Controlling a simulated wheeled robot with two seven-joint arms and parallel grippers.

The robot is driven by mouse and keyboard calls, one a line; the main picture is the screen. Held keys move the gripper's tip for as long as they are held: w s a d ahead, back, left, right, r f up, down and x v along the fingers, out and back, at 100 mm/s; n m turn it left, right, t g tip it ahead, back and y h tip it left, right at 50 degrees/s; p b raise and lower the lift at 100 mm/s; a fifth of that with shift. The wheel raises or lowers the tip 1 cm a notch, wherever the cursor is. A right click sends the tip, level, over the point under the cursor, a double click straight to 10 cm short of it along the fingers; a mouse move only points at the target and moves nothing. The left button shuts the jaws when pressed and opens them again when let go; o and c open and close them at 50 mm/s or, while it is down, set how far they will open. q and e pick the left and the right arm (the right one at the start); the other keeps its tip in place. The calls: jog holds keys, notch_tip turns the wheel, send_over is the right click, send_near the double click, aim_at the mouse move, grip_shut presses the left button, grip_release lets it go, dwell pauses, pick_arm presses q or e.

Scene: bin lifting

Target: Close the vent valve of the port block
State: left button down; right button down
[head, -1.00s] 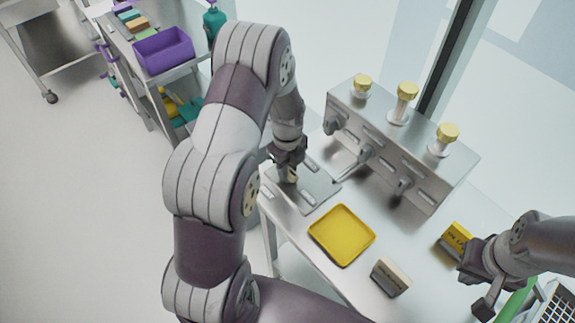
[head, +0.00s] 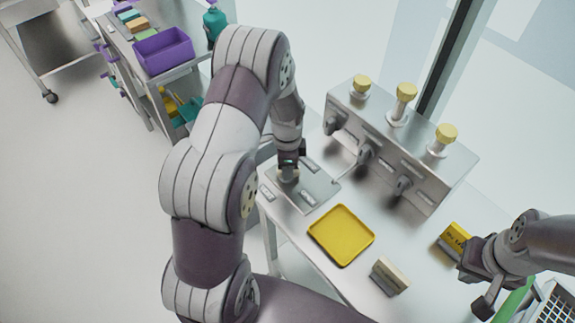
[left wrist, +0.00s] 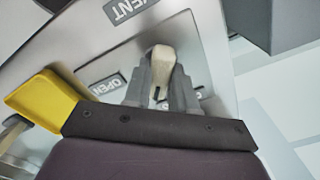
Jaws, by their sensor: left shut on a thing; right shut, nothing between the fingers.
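The port block (head: 400,150) is a grey metal box with several front levers and three yellow-capped posts on top. A flat metal plate (head: 318,190) with small labels lies at its left; the left wrist view shows VENT (left wrist: 128,8) and OPEN (left wrist: 107,84) labels. A beige handle (left wrist: 161,58) stands on this plate. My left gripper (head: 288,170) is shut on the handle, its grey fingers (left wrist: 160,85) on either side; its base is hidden. My right gripper (head: 484,303) is shut and empty at the lower right, away from the block.
A yellow tray (head: 341,235) lies in front of the block. A beige-and-grey block (head: 390,277) stands near the table edge. A yellow labelled block (head: 454,240) stands beside my right gripper. A trolley with a purple bin (head: 163,52) is at the upper left.

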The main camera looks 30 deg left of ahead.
pick_arm(q)
jog(key=n, duration=0.3)
jog(key=shift+w+r+n, duration=0.15)
jog(key=shift+n, duration=0.15)
jog(key=shift+a+n, duration=0.1)
jog(key=shift+n, duration=1.7)
jog(key=c, duration=0.9)
grip_release()
notch_tip(320, 180, up, 13)
jog(key=shift+f+b, duration=0.2)
jog(key=shift+b, duration=0.85)
